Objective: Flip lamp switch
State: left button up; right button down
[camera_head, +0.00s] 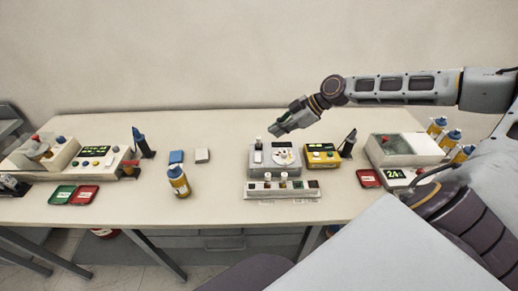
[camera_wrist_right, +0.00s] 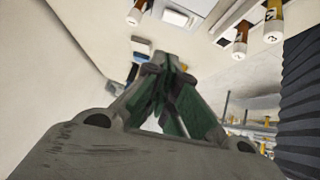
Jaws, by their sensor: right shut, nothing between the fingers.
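My right gripper (camera_head: 275,129) reaches in from the right and is shut and empty. It hangs just above and behind the grey box (camera_head: 263,170) at the middle of the table. The grey box carries a small upright white and dark part (camera_head: 258,150), which may be the lamp switch, and a round white dial (camera_head: 285,156). The fingertips look close to the upright part, with a gap. In the right wrist view the closed green-lined fingers (camera_wrist_right: 166,62) point away, and the switch cannot be made out. My left gripper is out of view.
A yellow box (camera_head: 322,154) stands right of the grey box, and a low strip with knobs (camera_head: 282,189) lies in front. A larger machine (camera_head: 405,150) is at the right. The table between bottle and strip is clear.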

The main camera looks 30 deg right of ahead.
send_over(259, 156)
jog(key=s+d, duration=0.1)
jog(key=shift+f, duration=2.35)
jog(key=shift+x, duration=1.05)
jog(key=shift+w+d+f, duration=0.1)
jog(key=shift+f, duration=1.95)
jog(key=shift+w+f, duration=0.1)
jog(key=shift+w, duration=0.05)
jog(key=shift+d+f, duration=0.15)
jog(key=shift+f, duration=0.05)
jog(key=shift+p, duration=0.35)
